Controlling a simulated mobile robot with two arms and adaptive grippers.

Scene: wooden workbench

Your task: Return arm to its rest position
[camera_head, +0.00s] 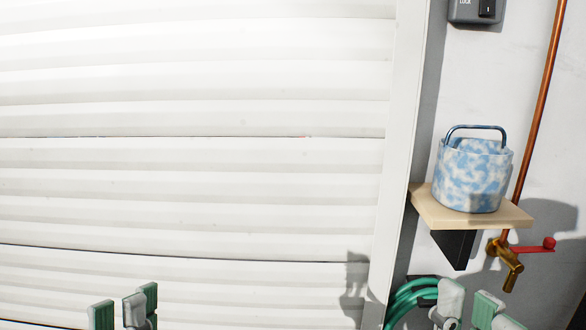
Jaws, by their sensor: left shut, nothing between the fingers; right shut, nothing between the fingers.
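My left gripper (126,308) shows at the bottom edge, left of centre, in front of the white slatted shutter. Its grey and green fingers are shut with nothing held. My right gripper (472,308) shows at the bottom edge on the right, below the wall shelf. It is also shut and empty. Only the upper ends of both grippers are in view; the arms behind them are cut off by the frame.
A blue-and-white mottled pot (472,178) with a handle stands on a small wooden shelf (430,208). A copper pipe (540,95), a brass tap (507,262) with a red lever and a green hose (402,300) are near my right gripper. A grey switch box (476,10) is above.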

